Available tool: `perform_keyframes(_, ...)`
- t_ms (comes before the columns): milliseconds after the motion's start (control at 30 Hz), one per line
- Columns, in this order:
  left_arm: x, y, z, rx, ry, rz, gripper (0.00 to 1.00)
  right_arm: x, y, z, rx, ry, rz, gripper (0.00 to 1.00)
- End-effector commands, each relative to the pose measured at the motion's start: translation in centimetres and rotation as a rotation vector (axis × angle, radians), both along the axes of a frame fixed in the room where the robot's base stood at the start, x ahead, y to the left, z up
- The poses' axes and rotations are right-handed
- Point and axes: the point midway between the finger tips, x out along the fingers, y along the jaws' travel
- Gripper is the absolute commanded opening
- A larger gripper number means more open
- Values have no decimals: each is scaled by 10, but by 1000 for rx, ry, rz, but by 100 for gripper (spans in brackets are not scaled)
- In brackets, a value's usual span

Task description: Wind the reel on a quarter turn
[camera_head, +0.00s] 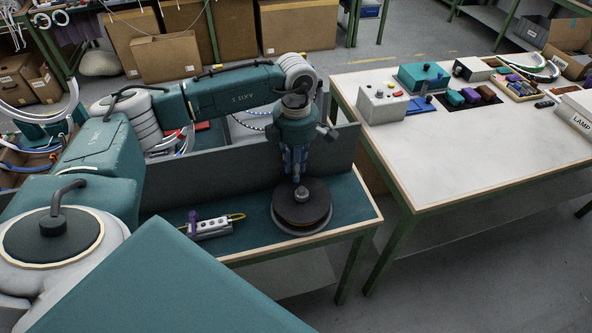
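The reel (289,214) is a dark round disc with a pale rim below it and a small grey hub on top. It lies flat at the right end of the teal-topped bench (355,211). My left arm reaches in from the left, and my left gripper (296,178) points straight down above the reel's hub. Its fingertips are close to the hub; I cannot tell whether they touch it, and the finger gap is too small to read. My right gripper is not in view.
A small grey block with a purple part and yellow cable (212,228) lies left of the reel. A dark upright panel (338,150) stands behind it. The white table (470,160) at right holds a control box (381,104) and several parts; its front is clear.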

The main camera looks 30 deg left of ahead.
Motion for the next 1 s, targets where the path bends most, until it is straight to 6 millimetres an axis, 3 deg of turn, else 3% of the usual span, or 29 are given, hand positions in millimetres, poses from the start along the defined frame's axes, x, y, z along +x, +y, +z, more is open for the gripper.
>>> perform_keyframes(200, 0, 0, -22, -1, 1, 1, 22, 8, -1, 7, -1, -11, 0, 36)
perform_keyframes(533, 0, 0, -27, 0, -1, 0, 22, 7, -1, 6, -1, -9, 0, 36)
perform_keyframes(667, 0, 0, -27, -1, -1, 0, 0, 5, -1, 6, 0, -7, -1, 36)
perform_keyframes(1000, 1, 1, -27, 0, -1, 8, 0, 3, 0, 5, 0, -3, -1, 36)
